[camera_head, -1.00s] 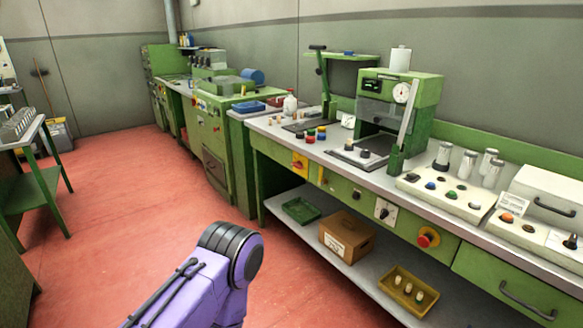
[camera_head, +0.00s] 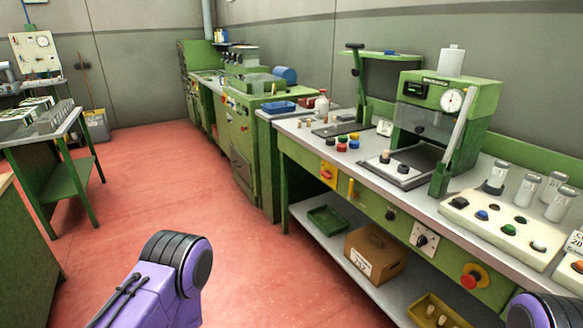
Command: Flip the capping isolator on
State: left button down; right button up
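Several controls sit on the green front of the long bench at right. A yellow plate with a red knob (camera_head: 327,173) is at its left end. A white plate with a black rotary switch (camera_head: 424,240) is further right. A red button on a yellow ring (camera_head: 474,276) is right of that. I cannot read which one is the capping isolator or its setting. A green press with a dial (camera_head: 452,100) stands on the bench above. Purple links of my arms show at bottom left and bottom right. Neither gripper is in view.
The lower shelf holds a green tray (camera_head: 327,222), a brown box (camera_head: 373,256) and a yellow tray (camera_head: 440,310) with corks. A green table (camera_head: 55,170) stands at left. The red floor (camera_head: 160,185) between is clear.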

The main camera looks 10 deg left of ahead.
aim_at(327, 174)
jog(key=i, duration=1.1)
jog(key=z, duration=0.8)
